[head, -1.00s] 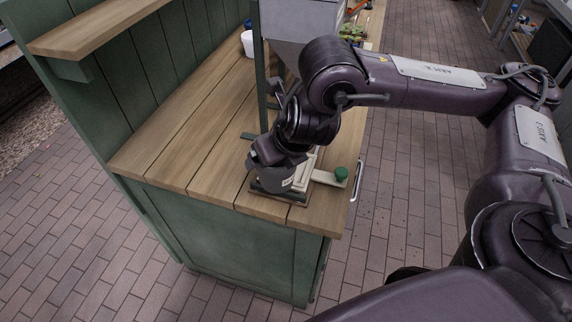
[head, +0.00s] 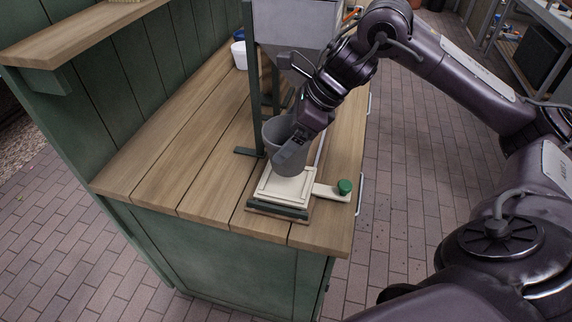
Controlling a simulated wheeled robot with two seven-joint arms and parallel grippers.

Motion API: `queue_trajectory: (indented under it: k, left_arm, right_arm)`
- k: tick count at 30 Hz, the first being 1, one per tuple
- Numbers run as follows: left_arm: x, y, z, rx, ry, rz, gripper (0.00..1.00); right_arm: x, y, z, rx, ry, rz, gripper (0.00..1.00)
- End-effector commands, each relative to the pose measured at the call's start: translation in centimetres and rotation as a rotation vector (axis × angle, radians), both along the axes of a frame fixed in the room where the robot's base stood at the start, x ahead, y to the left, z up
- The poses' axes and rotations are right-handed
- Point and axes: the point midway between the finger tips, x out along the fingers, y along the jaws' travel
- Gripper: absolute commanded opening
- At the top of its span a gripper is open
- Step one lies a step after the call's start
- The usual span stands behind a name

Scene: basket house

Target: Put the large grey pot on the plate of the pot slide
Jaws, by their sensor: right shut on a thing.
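I cannot tell whether the pot's base touches the plate. A cream arm with a green knob (head: 345,187) sticks out from the plate's right side. My left gripper is not in view.
A green stand holds a grey hopper (head: 296,24) behind the pot. A white pot (head: 239,52) stands farther back on the wooden bench (head: 185,165). The bench's left part is clear. A raised shelf (head: 75,35) is at the upper left.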

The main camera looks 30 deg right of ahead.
Motion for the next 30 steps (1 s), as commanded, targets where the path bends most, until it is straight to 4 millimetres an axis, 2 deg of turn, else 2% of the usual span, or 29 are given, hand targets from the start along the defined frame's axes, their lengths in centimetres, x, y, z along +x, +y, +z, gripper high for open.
queue_trajectory:
  k: [1,5,12,20,21,22,30]
  left_arm:
    - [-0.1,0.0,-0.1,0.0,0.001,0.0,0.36]
    - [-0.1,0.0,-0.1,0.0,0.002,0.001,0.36]
    - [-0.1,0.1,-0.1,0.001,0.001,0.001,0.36]
    - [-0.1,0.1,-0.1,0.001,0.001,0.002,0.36]
    - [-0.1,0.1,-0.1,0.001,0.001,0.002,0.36]
    - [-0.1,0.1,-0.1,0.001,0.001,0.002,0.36]
    - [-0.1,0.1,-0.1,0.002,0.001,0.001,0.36]
  right_arm:
    - [-0.1,-0.1,-0.9,-0.002,0.002,-0.001,0.68]
    - [0.0,0.0,-1.9,-0.002,0.0,-0.002,0.68]
    - [0.0,0.0,-5.0,-0.002,0.0,-0.003,0.68]
    - [0.0,0.0,-5.5,-0.001,-0.003,-0.003,0.68]
    - [0.0,0.0,-5.5,-0.001,-0.003,-0.003,0.94]
    - [0.0,0.0,-5.5,-0.001,-0.003,-0.003,0.98]
    - [0.0,-0.1,-5.4,-0.002,-0.003,-0.004,1.0]
